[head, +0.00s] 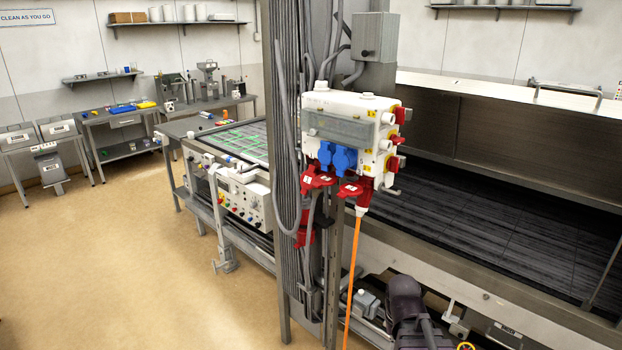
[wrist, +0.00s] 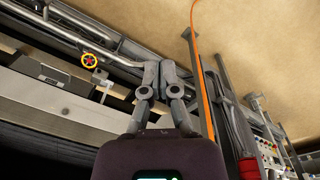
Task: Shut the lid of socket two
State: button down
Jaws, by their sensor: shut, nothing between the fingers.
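A white socket box (head: 345,130) hangs on the steel post in the head view. Red lids (head: 318,178) with small white number marks hang open along its lower left edge. Another red lid (head: 349,189) stands out beside the plug (head: 363,198) of the orange cable. The numbers are too small to read, so I cannot tell which lid is socket two's. My gripper (wrist: 161,68) shows shut and empty in the wrist view, apart from the box. In the head view my dark arm is low, below the box, and the fingertips cannot be made out.
The orange cable (head: 353,270) hangs straight down from the box; it also crosses the wrist view (wrist: 200,70). Grey conduits (head: 285,120) run down the post. Blue sockets (head: 338,157) sit at the box's front. A dark conveyor (head: 450,215) lies right; open floor lies left.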

jog(key=w+a+r+m+t+h+p, duration=0.2)
jog(key=w+a+r+t+h+p, duration=0.15)
jog(key=w+a+r+p, duration=0.55)
jog(key=w+a+r+m+t+h+p, duration=0.25)
jog(key=w+r+h+p, duration=0.2)
jog(key=r, duration=0.75)
jog(key=w+a+r+m+t+h+p, duration=0.1)
jog(key=a+r+t+p, duration=0.5)
jog(key=a+r, duration=1.1)
jog(key=w+a+m+p, duration=0.1)
jog(key=p, duration=0.2)
jog(key=shift+w+r+m, duration=0.35)
jog(key=b, duration=0.3)
send_near(324, 181)
jog(key=w+d, duration=0.1)
jog(key=w+d+r, duration=0.1)
jog(key=w, duration=0.1)
jog(key=w+d+r, duration=0.1)
jog(key=shift+w+r, duration=0.25)
jog(key=shift+f+b, duration=1.25)
jog(key=shift+f, duration=0.25)
